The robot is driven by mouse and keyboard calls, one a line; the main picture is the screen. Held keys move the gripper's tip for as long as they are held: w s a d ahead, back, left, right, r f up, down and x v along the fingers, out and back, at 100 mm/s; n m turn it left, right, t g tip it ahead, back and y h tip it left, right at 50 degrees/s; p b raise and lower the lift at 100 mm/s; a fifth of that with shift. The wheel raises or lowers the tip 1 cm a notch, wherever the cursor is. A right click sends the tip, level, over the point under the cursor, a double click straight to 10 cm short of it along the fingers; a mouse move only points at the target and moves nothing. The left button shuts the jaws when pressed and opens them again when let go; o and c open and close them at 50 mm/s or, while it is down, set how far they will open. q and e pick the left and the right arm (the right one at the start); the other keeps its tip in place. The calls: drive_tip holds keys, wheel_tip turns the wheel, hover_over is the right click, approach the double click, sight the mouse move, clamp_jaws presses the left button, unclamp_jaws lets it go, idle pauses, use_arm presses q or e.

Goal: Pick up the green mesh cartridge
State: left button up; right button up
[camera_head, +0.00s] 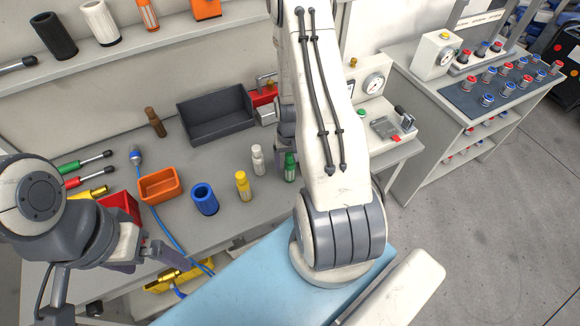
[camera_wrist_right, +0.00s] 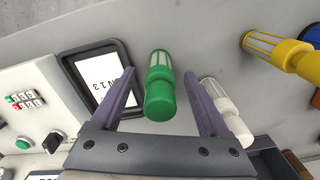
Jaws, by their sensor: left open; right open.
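The green mesh cartridge (camera_head: 290,167) stands on the grey bench in the head view, beside my right arm. In the right wrist view the green mesh cartridge (camera_wrist_right: 160,90) shows between the two purple fingers of my right gripper (camera_wrist_right: 160,77). The fingers are open, with a visible gap on each side. In the head view my right arm mostly hides this gripper. My left gripper (camera_head: 148,260) is open and empty at the lower left, near the bench's front edge.
A white cartridge (camera_head: 258,160) stands close left of the green one, with yellow (camera_head: 243,186) and blue (camera_head: 205,199) ones further left. A dark tray (camera_head: 217,118) lies behind, an orange bin (camera_head: 159,185) at left. A black-framed panel (camera_wrist_right: 100,85) lies left in the wrist view.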

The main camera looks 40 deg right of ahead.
clamp_jaws()
drive_tip(key=shift+r, duration=0.5)
drive_tip(key=r+b, duration=0.2)
drive_tip(key=r, duration=0.1)
drive_tip(key=shift+s+d+r, duration=0.2)
drive_tip(key=shift+s, duration=0.15)
drive_tip(key=s+d+r+b, duration=0.2)
drive_tip(key=s+r, duration=0.4)
drive_tip(key=s, duration=0.4)
drive_tip(key=shift+s+d+r, duration=0.15)
drive_tip(key=shift+d+r, duration=0.15)
drive_tip(key=shift+d, duration=0.5)
